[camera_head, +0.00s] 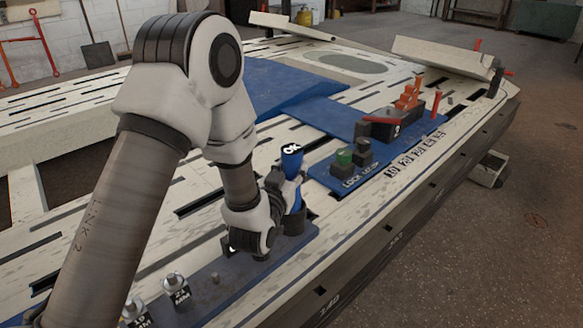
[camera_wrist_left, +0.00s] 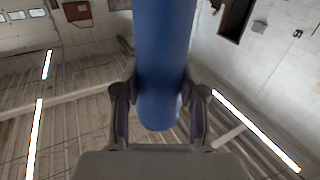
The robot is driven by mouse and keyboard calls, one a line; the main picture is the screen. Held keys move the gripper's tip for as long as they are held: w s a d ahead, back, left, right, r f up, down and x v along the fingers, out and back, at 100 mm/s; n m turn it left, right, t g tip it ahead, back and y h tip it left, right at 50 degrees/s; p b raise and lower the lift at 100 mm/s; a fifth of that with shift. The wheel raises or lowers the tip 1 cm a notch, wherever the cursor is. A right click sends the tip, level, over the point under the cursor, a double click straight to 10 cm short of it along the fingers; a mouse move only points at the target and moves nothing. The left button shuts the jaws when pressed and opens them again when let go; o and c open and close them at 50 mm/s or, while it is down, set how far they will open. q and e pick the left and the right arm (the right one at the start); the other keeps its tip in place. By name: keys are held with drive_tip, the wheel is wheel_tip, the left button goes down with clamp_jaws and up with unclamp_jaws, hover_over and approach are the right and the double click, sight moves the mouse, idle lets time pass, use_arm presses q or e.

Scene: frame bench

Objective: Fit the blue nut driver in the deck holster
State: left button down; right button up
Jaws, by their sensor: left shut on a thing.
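The blue nut driver (camera_head: 291,162) stands about upright above the deck, with a white "OK" mark on its dark top. My left gripper (camera_head: 283,188) is shut on its blue handle from the left. In the left wrist view the blue handle (camera_wrist_left: 162,70) lies between the two fingers (camera_wrist_left: 158,112), its rounded end toward the gripper body. A dark round holder (camera_head: 297,224), which looks like the deck holster, is directly under the driver. My gripper partly hides the driver's lower part, so I cannot tell whether its tip is inside. My right gripper is not in view.
Metal sockets (camera_head: 175,283) with size labels stand on a blue strip at the front left. A blue plate (camera_head: 345,172) with green and dark knobs is right of the driver. A dark tray (camera_head: 392,125) with red-orange parts lies beyond. The slotted deck between is mostly clear.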

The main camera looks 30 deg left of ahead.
use_arm(q)
drive_tip(key=shift+f+b, duration=0.55)
drive_tip(key=shift+f, duration=0.2)
drive_tip(key=c, duration=0.6)
unclamp_jaws()
drive_tip(key=shift+f, duration=0.1)
drive_tip(key=s, duration=0.5)
drive_tip(key=s+d, duration=0.1)
drive_tip(key=s, duration=0.1)
drive_tip(key=shift+s+d, duration=0.1)
drive_tip(key=shift+s, duration=0.15)
